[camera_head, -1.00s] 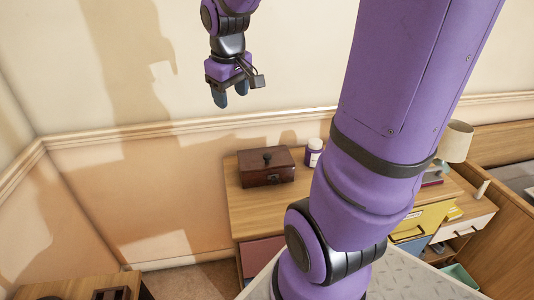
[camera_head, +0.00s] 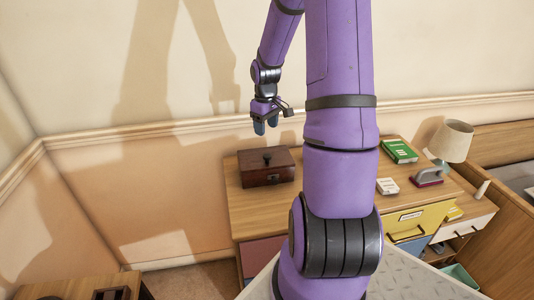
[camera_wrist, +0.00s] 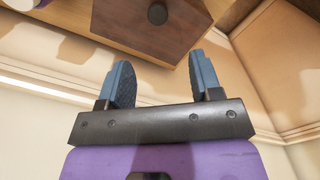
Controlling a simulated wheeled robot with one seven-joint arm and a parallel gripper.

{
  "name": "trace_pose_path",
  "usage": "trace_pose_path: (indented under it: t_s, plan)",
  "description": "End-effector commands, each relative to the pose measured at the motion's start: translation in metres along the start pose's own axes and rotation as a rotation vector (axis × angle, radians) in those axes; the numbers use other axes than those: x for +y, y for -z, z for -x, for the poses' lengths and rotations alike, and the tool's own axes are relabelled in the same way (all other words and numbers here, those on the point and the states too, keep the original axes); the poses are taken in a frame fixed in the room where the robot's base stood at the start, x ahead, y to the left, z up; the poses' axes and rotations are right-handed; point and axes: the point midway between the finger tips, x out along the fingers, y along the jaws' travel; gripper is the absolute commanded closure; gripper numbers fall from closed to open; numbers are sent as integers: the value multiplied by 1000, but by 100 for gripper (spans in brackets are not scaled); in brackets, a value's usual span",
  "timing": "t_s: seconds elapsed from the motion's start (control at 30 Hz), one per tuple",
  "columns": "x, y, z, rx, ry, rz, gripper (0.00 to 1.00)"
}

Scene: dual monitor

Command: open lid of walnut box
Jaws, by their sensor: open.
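The walnut box (camera_head: 266,168) sits on the left part of the wooden dresser top, with its lid shut and a dark round knob (camera_head: 267,157) on top. My gripper (camera_head: 266,127) is above the box, pointing down, open and empty. In the wrist view the box lid (camera_wrist: 150,35) shows ahead of my gripper (camera_wrist: 165,80), with the dark knob (camera_wrist: 157,13) near the top edge. The two blue fingers are apart and do not touch the box.
The dresser top (camera_head: 240,205) also holds a green book (camera_head: 399,151), a small white box (camera_head: 387,186), a dark red and grey object (camera_head: 428,176) and a lamp (camera_head: 452,140). The wall stands close behind the walnut box. My arm hides the middle of the dresser.

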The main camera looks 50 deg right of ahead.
Motion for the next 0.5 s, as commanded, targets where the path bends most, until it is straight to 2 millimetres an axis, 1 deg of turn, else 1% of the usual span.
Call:
trace_pose_path:
  t_s: [0.1,0.27,0.37,0.5]
  plan:
    - [4,0,-7,-1,7,0,41]
    - [4,-1,-19,-3,9,1,41]
    - [4,-1,-34,-4,10,2,41]
    - [3,-1,-60,-4,10,2,41]
